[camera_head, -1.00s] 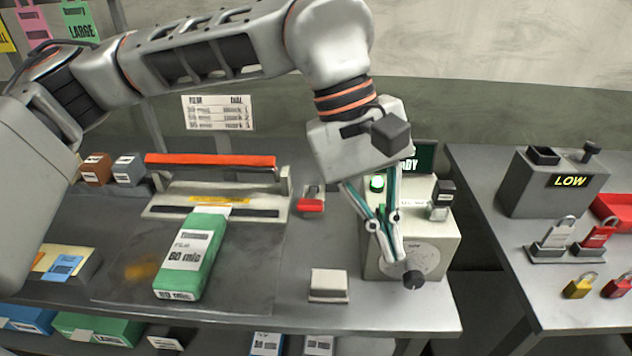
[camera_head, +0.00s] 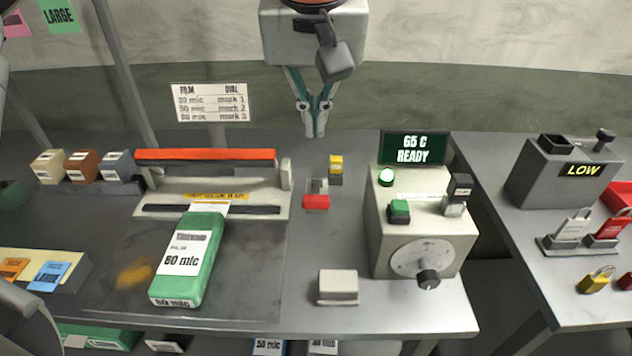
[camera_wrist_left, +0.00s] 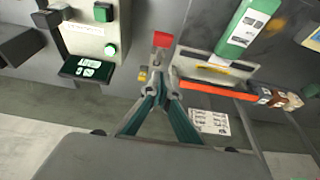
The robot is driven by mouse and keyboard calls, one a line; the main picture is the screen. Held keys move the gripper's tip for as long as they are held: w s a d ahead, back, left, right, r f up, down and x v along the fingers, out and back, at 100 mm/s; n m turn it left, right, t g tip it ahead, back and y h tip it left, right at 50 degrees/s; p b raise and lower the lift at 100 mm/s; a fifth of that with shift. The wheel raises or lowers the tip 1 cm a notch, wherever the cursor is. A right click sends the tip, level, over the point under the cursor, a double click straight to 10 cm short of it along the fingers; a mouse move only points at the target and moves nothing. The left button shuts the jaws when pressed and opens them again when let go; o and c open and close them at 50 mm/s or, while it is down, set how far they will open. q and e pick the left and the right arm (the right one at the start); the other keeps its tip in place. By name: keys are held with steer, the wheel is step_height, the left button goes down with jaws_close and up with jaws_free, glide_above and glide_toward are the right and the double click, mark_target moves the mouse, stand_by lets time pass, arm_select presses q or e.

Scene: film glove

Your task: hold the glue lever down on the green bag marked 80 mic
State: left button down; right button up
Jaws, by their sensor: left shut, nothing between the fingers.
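The green bag (camera_head: 187,262) lies on the dark mat, its white label ending in "mic"; the number looks like 80 or 60. Its narrow end lies at the front of the sealer (camera_head: 160,203). The sealer's orange-red lever bar (camera_head: 205,155) is raised along the back. My left gripper (camera_head: 314,133) is shut and empty, pointing down behind and right of the bar's right end, not touching it. In the left wrist view, the bar (camera_wrist_left: 215,88) and the bag (camera_wrist_left: 240,28) are right of the gripper (camera_wrist_left: 160,78). My right gripper is not in view.
A control box (camera_head: 420,225) with a dial stands right of the sealer, its display (camera_head: 414,148) reading "65 C READY". A film and dial chart (camera_head: 212,102) hangs behind.

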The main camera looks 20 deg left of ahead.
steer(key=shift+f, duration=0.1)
arm_select(q)
glide_above(315, 197)
steer(key=f, duration=0.9)
steer(key=shift+w+b, duration=0.25)
steer(key=shift+b, duration=0.15)
steer(key=f, duration=0.1)
steer(key=s+f, duration=0.1)
steer(key=f, duration=0.1)
steer(key=shift+d+f, duration=0.1)
steer(key=shift+s+d+f, duration=0.1)
steer(key=shift+s+f, duration=0.1)
steer(key=shift+f, duration=0.25)
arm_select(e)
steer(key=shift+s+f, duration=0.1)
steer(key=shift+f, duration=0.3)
arm_select(q)
steer(key=shift+s+f, duration=0.1)
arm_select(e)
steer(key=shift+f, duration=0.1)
